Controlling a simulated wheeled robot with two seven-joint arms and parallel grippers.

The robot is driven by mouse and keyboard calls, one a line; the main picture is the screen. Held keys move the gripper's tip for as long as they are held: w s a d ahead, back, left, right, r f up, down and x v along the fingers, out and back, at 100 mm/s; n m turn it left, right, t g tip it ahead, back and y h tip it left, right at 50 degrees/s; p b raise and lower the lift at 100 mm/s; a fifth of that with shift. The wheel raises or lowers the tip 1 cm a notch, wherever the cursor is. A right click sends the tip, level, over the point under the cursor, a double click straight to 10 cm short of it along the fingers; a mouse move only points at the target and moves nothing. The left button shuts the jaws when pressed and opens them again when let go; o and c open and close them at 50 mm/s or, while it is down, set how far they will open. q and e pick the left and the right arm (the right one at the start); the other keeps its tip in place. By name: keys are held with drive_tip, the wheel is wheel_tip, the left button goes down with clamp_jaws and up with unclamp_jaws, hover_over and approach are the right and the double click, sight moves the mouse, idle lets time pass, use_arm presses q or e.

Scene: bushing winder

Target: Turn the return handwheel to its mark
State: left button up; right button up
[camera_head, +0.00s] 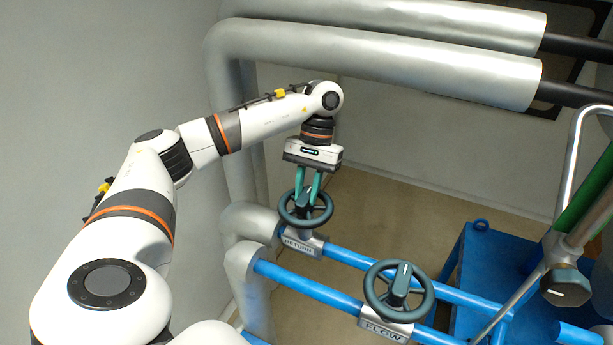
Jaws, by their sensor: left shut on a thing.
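The return handwheel (288,214) is a dark green-grey wheel on the rear blue pipe, above a plate (301,246) lettered RETURN. My left gripper (307,198) reaches down onto it from above, its green fingers shut on the wheel's central hub part. The fingers hide part of the hub, and I cannot make out the wheel's mark. A second handwheel (423,309), on the nearer pipe above a plate (385,328) lettered FLOW, stands apart to the right with a pale line on its hub. My right gripper is not in view.
Large silver lagged pipes (400,65) cross above and drop down behind my left arm. Blue pipes (318,289) run below the wheels. A blue cabinet (490,255) and a green tube (585,200) with a metal rail stand at right. Bare floor (390,215) lies behind the wheels.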

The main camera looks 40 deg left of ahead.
sight(307, 193)
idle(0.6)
use_arm(q)
drive_tip(key=o, duration=1)
wheel_tip(307, 193, up, 10)
drive_tip(key=p, duration=0.3)
